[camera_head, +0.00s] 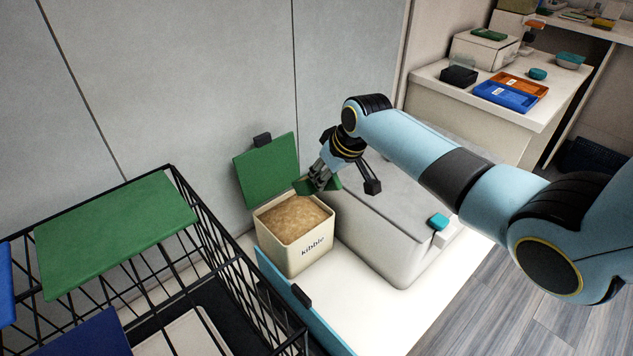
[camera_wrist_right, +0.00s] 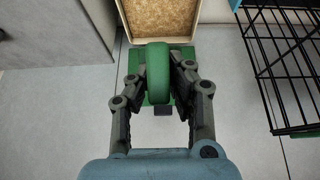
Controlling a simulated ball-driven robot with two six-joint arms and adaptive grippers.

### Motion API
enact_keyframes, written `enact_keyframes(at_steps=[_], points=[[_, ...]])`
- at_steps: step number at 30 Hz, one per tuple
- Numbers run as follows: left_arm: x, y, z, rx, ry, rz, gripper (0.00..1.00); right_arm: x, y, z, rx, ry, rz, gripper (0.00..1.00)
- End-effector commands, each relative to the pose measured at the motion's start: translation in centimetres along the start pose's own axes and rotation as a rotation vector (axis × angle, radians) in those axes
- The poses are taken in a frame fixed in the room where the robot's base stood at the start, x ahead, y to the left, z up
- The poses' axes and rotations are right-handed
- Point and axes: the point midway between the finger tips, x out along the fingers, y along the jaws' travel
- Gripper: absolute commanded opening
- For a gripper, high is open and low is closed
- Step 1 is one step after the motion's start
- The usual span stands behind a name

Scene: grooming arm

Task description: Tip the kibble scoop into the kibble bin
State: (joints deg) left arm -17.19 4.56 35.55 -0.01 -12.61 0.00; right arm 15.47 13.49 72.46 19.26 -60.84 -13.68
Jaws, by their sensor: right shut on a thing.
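The cream kibble bin (camera_head: 310,247) stands upright, labelled "kibble" and filled with brown kibble (camera_head: 293,219). Its green lid (camera_head: 267,171) stands open at the back. My right gripper (camera_head: 319,178) is at the back right of the bin, above its rim. It is shut on the green kibble scoop (camera_head: 303,187), which is partly hidden by the fingers. In the right wrist view, my right gripper (camera_wrist_right: 165,82) closes on the scoop's rounded green part (camera_wrist_right: 158,75), with the bin's kibble (camera_wrist_right: 172,25) beyond. I cannot tell what the scoop holds. My left gripper is not in view.
A grey-topped box (camera_head: 385,205) with a teal latch stands right of the bin. A black wire cage (camera_head: 220,250) with a green panel (camera_head: 115,230) is at the left. A grey wall rises behind. A counter with trays (camera_head: 505,95) is at the back right.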

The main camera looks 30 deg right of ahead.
Motion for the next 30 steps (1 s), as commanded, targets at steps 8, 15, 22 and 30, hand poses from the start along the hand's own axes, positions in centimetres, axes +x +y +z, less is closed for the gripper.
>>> enact_keyframes(at_steps=[8, 15, 22, 30], points=[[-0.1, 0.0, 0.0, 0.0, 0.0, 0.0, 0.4, 0.0, 0.0, 0.0, 0.0, -0.015, -0.001, 0.0], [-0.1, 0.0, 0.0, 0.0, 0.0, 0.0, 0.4, 0.0, 0.0, 0.0, 0.0, -0.015, 0.0, 0.0], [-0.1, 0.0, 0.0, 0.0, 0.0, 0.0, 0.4, 0.0, 0.0, 0.0, 0.0, -0.014, 0.0, 0.0], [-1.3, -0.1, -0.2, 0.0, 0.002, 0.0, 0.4, -0.6, 0.0, -1.2, 0.0, -0.083, 0.0, 0.0]])
